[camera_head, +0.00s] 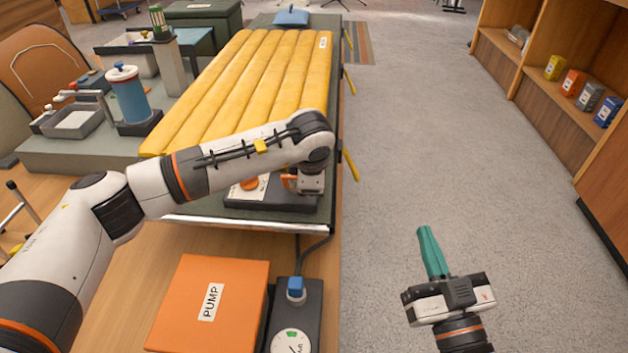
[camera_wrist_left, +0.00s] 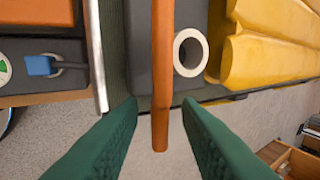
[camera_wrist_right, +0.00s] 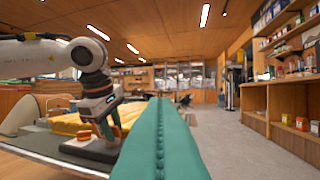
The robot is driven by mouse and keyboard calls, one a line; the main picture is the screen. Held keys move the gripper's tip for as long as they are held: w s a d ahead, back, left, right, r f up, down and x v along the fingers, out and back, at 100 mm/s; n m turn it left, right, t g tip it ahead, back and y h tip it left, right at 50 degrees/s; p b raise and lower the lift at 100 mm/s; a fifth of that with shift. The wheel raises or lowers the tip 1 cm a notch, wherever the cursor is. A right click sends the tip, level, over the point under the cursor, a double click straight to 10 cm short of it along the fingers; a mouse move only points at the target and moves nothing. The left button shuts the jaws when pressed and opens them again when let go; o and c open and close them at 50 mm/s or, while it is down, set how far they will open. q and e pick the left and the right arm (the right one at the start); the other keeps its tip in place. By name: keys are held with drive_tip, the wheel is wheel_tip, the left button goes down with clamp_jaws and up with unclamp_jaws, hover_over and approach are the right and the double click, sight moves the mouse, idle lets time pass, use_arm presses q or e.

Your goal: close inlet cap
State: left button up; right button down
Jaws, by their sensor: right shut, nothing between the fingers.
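In the left wrist view, a white inlet ring (camera_wrist_left: 190,52) with a dark hole sits on a grey block beside the yellow mat. Next to it, a long orange piece (camera_wrist_left: 162,75), which looks like the open inlet cap seen edge-on, reaches between the fingers. My left gripper (camera_wrist_left: 160,115) is open, its green fingers apart on either side of the orange piece, with gaps on both sides. In the head view my left wrist hides most of this, and a bit of orange (camera_head: 288,181) shows beside it. My right gripper (camera_head: 432,252) is shut and empty over the floor at right.
The yellow mat (camera_head: 250,85) lies on the table behind the block. An orange PUMP box (camera_head: 208,300) and a dark unit with a blue plug (camera_head: 296,288) stand in front. A blue cylinder (camera_head: 127,97) stands at left. Floor (camera_head: 420,130) right of the table is clear up to the shelves.

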use_arm(q)
clamp_jaws()
drive_tip(key=shift+r, duration=0.1)
drive_tip(key=shift+w+r+g+p, duration=0.3)
drive_tip(key=shift+w+g+p, duration=0.1)
drive_tip(key=shift+g+p, duration=0.65)
drive_tip(key=shift+w+g+p, duration=0.4)
drive_tip(key=shift+g+p, duration=0.1)
drive_tip(key=shift+g, duration=0.45)
drive_tip(key=shift+w+f+g, duration=0.1)
drive_tip(key=shift+g, duration=0.2)
use_arm(e)
wheel_tip(320, 180, down, 11)
drive_tip(key=s+d+g+h, duration=0.2)
drive_tip(key=s+g, duration=0.1)
drive_tip(key=g, duration=0.5)
use_arm(q)
drive_tip(key=shift+w, duration=0.1)
drive_tip(key=g+b, duration=0.2)
drive_tip(key=shift+w+b, duration=0.35)
drive_tip(key=shift+w, duration=0.05)
drive_tip(key=shift+g, duration=0.3)
use_arm(e)
drive_tip(key=w+a+r+t+y, duration=0.2)
drive_tip(key=w+r+t, duration=0.1)
drive_tip(key=r+t, duration=0.4)
drive_tip(key=shift+r+t, duration=0.3)
drive_tip(key=shift+r, duration=1.4)
